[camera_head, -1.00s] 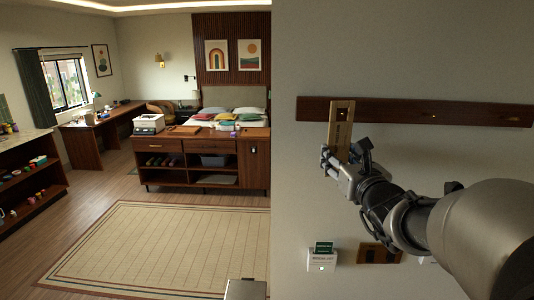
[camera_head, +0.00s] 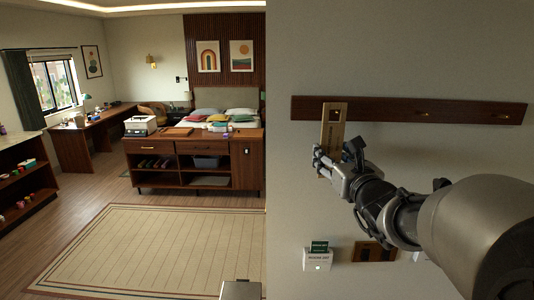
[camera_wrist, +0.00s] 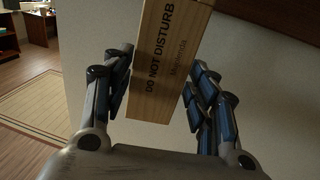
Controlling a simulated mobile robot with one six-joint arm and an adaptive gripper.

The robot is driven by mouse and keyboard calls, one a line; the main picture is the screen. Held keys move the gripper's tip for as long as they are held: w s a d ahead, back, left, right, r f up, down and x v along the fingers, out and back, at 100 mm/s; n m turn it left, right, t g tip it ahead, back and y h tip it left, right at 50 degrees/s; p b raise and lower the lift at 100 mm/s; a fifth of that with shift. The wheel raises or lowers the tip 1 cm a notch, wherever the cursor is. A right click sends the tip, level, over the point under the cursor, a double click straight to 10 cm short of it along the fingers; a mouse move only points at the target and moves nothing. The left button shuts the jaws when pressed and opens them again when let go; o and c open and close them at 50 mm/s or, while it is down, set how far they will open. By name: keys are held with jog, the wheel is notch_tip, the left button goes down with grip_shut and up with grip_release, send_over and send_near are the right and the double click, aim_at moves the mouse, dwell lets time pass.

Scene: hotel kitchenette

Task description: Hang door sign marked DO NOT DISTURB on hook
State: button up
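The door sign (camera_head: 333,128) is a light wooden plate, upright with a slight lean, its upper part in front of the left end of the dark hook rail (camera_head: 380,108). In the wrist view the sign (camera_wrist: 158,60) shows DO NOT DISTURB along its length. Two brass hooks show bare, a middle hook (camera_head: 423,114) and a right hook (camera_head: 501,116). Any hook behind the sign is hidden, so I cannot tell if it bears the sign.
Below my arm, a white box with a green card (camera_head: 318,257) and a brown wooden piece (camera_head: 368,251) stand near the wall. The wall around the rail is clear. A rug (camera_head: 160,245) and a wooden cabinet (camera_head: 195,165) are to the left.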

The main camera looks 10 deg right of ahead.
jog(key=o, duration=0.3)
jog(key=shift+o, duration=0.2)
